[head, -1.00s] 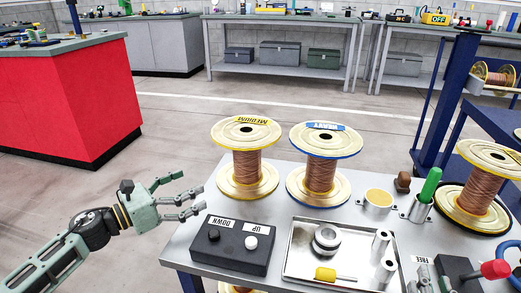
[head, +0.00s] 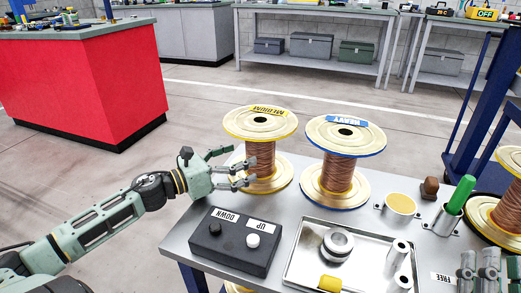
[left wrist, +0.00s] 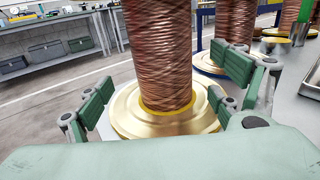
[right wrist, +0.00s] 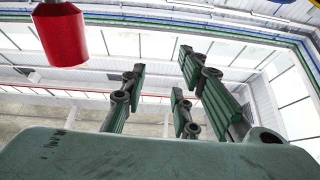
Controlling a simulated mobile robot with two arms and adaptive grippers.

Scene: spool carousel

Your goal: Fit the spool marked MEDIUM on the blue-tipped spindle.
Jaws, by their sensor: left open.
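The spool marked MEDIUM (head: 265,158), with a yellow label and copper wire, stands upright on the grey table's back left. My left gripper (head: 245,171) is open at its left side, between its flanges. In the left wrist view the spool's wire core (left wrist: 158,50) stands between the open fingers (left wrist: 160,95), with gaps visible on both sides. My right gripper (head: 480,268) is at the lower right of the head view. In the right wrist view its fingers (right wrist: 160,88) are spread and empty. I cannot make out the blue-tipped spindle.
A blue-rimmed spool marked HEAVY (head: 340,175) stands just right of MEDIUM. A DOWN/UP button box (head: 232,240) and a metal tray (head: 305,235) are in front. A green-handled tool (head: 460,195) and a third spool (head: 507,210) are at right.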

